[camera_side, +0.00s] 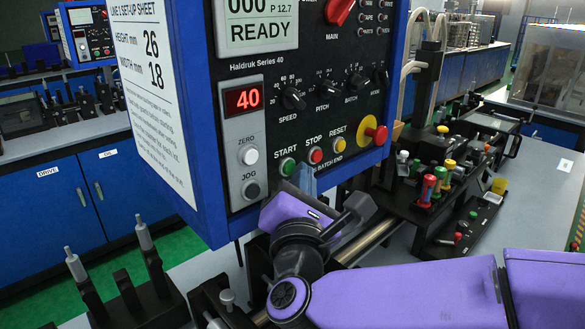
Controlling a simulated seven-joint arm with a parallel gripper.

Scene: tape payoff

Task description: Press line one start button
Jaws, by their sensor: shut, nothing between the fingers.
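The green START button (288,166) is on the lower part of the black control panel (322,118), on the blue-framed cabinet. It is the leftmost of a row with the red STOP button (316,155) and the yellow RESET button (341,144). My gripper (303,181) is just below and to the right of START in the picture, shut and empty, mostly hidden behind my purple wrist. I cannot tell whether it touches the panel. The display reads READY.
A red emergency knob (376,130) on yellow sits right of RESET. The white ZERO button (249,155) and dark JOG button (252,190) are to the left. Coloured-handled tools (432,182) stand on the bench at right. Metal-tipped black posts (145,240) stand at lower left.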

